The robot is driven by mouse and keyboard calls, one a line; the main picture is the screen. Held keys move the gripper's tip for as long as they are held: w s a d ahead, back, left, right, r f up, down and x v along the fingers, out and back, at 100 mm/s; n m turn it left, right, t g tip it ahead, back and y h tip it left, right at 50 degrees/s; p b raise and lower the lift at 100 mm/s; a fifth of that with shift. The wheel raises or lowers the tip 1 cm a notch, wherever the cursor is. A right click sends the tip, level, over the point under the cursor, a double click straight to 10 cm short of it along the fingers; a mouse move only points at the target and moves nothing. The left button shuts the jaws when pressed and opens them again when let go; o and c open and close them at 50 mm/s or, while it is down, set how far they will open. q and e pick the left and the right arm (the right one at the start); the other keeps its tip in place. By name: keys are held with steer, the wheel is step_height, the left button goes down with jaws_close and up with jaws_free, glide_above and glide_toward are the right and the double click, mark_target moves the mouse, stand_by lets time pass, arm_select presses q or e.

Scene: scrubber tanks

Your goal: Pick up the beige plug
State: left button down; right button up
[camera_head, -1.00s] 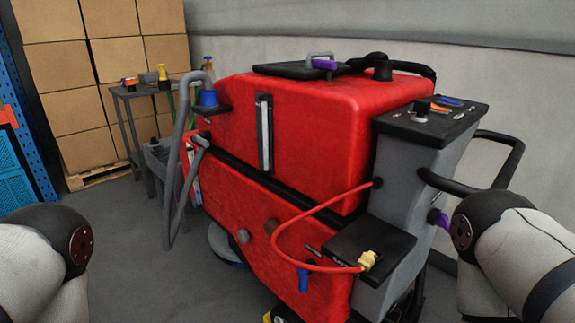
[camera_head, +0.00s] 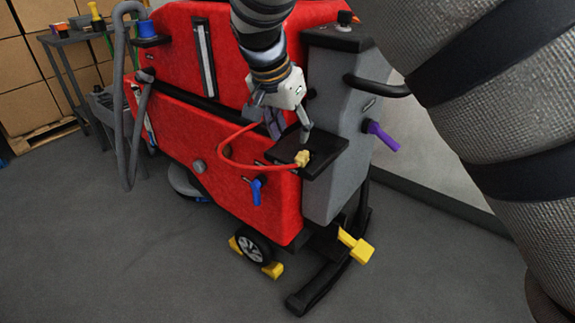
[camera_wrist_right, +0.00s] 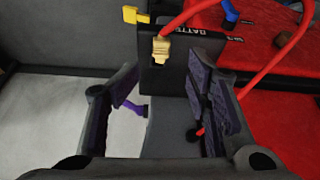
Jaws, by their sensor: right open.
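The beige plug (camera_head: 302,158) is at the end of a red cable and sits on the black battery shelf (camera_head: 327,160) at the scrubber's front right corner. In the right wrist view the plug (camera_wrist_right: 161,48) shows beyond the fingertips, near the middle between them, against the black shelf (camera_wrist_right: 187,58). My right gripper (camera_head: 289,130) reaches down from above, just short of the plug. Its fingers (camera_wrist_right: 163,76) are apart with nothing between them. My left gripper is not in view.
The red scrubber (camera_head: 220,140) stands behind the gripper. The floor in front is clear.

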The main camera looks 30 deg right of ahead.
mark_target(303, 154)
steer(key=shift+m, duration=0.4)
steer(key=x, duration=0.6)
steer(key=d+x, duration=0.1)
steer(key=x, duration=0.2)
steer(key=shift+w+d+f, duration=0.1)
steer(key=shift+w+d, duration=0.05)
steer(key=shift+w, duration=0.3)
jaws_close()
